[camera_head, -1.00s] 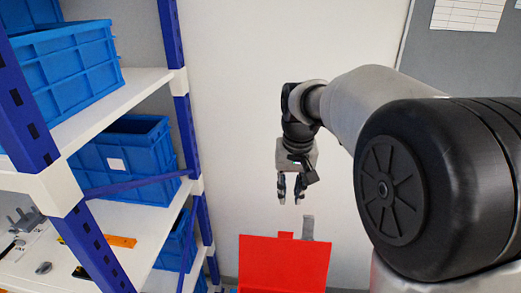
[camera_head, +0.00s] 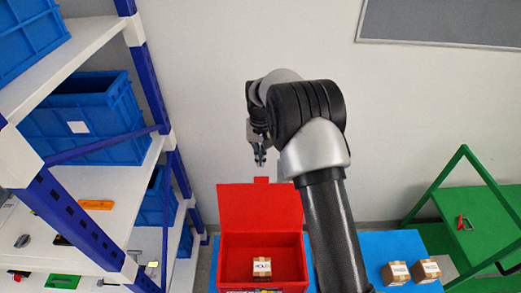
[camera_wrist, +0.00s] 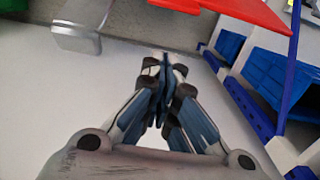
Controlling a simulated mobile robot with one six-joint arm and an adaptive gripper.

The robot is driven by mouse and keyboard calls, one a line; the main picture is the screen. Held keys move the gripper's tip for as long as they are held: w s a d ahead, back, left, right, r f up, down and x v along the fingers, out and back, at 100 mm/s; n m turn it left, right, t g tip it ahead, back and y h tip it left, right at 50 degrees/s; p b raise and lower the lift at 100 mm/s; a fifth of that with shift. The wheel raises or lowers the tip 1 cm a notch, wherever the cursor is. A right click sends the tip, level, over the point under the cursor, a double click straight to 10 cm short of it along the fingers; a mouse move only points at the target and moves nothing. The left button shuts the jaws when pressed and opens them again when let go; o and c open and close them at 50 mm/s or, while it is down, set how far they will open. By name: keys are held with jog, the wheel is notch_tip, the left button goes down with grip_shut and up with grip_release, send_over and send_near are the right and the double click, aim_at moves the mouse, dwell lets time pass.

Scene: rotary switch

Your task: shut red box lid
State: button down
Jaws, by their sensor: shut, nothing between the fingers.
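The red box (camera_head: 262,258) stands open on a blue surface in the head view, with a small labelled carton (camera_head: 262,267) inside. Its red lid (camera_head: 258,206) is raised at the back, with a small tab on its top edge. My gripper (camera_head: 260,161) is above and behind the lid's top edge, pointing down and apart from it. In the wrist view my gripper (camera_wrist: 166,72) has its fingers together with nothing between them. A red edge, likely the lid (camera_wrist: 240,14), crosses the top of that view.
A shelf (camera_head: 95,215) with blue bins stands at the left. Two cartons (camera_head: 410,272) sit on the blue table (camera_head: 385,246) right of the box. A green frame (camera_head: 470,225) stands at the far right. A grey metal piece (camera_wrist: 78,25) shows in the wrist view.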

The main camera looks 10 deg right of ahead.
jog(key=shift+s+a+f+b, duration=0.15)
jog(key=shift+s+f, duration=0.1)
jog(key=shift+s, duration=0.35)
jog(key=shift+s+a+f+b, duration=0.1)
jog(key=shift+s+f, duration=0.2)
jog(key=shift+s, duration=0.35)
jog(key=shift+s+a+f+b, duration=0.15)
jog(key=shift+s+f, duration=0.1)
jog(key=shift+s, duration=0.35)
